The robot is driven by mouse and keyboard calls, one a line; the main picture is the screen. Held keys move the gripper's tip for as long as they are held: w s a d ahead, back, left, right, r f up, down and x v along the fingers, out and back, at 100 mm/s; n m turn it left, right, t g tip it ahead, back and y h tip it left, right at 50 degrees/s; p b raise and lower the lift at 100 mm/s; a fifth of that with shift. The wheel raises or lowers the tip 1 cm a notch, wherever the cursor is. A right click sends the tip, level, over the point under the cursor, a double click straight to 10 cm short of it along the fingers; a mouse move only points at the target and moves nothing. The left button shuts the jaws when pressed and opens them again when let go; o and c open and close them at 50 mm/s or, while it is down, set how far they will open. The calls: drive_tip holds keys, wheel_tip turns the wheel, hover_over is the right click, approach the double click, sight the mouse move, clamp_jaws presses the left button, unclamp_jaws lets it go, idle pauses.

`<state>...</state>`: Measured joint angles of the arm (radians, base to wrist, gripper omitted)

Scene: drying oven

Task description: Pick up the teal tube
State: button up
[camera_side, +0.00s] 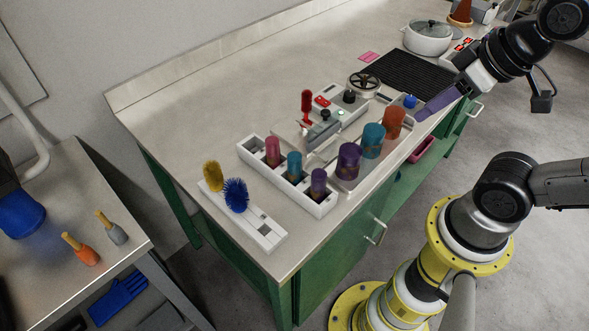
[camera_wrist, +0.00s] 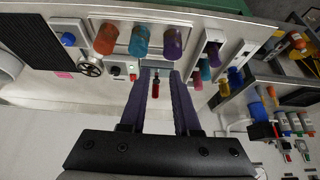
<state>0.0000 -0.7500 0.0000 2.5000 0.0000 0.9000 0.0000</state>
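A wide teal tube (camera_side: 372,140) stands between an orange tube (camera_side: 393,122) and a purple tube (camera_side: 348,160) on the bench; it also shows in the wrist view (camera_wrist: 139,41). A smaller teal-blue tube (camera_side: 294,166) stands in the white rack (camera_side: 326,208), between a pink tube (camera_side: 272,151) and a small purple tube (camera_side: 318,182). I cannot tell which teal one is meant. My gripper (camera_side: 421,115), with purple fingers, is above the bench's right edge, apart from the tubes. In the wrist view its fingers (camera_wrist: 160,75) are apart with nothing held between them.
A red-handled item (camera_side: 306,104) stands upright behind the wide tubes. A handwheel (camera_side: 364,82), a blue knob (camera_side: 410,101) and a black ribbed mat (camera_side: 405,75) lie farther back. Yellow and blue brushes (camera_side: 236,195) stand at the front. The bench's left side is clear.

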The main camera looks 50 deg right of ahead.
drive_tip(key=o, duration=0.6)
drive_tip(key=w+a+r+m+g, duration=0.1)
drive_tip(key=w+r+m, duration=0.4)
drive_tip(key=m, duration=0.7)
drive_tip(key=m+g, duration=0.5)
drive_tip(key=m, duration=0.1)
hover_over(295, 156)
wheel_tip(295, 156, down, 8)
wheel_tip(295, 156, down, 13)
drive_tip(key=shift+r, duration=0.1)
